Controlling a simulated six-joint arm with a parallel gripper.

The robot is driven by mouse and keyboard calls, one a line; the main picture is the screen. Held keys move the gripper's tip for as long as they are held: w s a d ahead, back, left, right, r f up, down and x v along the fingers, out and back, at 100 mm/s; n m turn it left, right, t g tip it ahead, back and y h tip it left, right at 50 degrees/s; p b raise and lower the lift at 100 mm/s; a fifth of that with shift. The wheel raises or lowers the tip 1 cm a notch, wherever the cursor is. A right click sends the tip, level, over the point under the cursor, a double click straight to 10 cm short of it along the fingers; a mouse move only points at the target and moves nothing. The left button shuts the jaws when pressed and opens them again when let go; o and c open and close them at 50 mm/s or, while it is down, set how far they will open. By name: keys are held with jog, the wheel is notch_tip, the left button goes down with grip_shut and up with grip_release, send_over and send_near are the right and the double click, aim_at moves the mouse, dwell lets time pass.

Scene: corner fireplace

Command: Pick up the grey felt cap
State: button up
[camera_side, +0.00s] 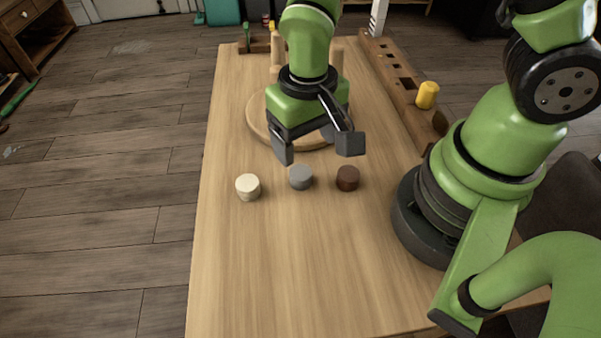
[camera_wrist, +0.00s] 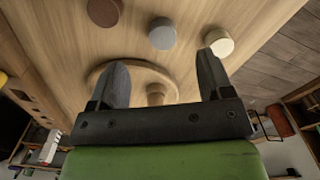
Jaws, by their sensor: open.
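The grey felt cap (camera_side: 301,177) is a small round disc lying on the wooden table, between a cream cap (camera_side: 248,187) and a dark brown cap (camera_side: 348,178). In the wrist view the grey cap (camera_wrist: 162,33) is near the top middle, beyond the fingertips. My gripper (camera_side: 318,150) is open and empty, above the table near the grey cap and toward the back. It also shows in the wrist view (camera_wrist: 160,75), with nothing between its fingers.
A round wooden base (camera_side: 258,122) with uprights stands behind my gripper. A slotted wooden rack (camera_side: 388,72) runs along the right edge, with a yellow cylinder (camera_side: 427,95) on it. The front of the table (camera_side: 290,270) is clear.

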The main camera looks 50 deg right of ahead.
aim_at(304, 176)
jog(key=shift+w+f, duration=0.2)
jog(key=shift+f, duration=4.3)
jog(key=c, duration=0.8)
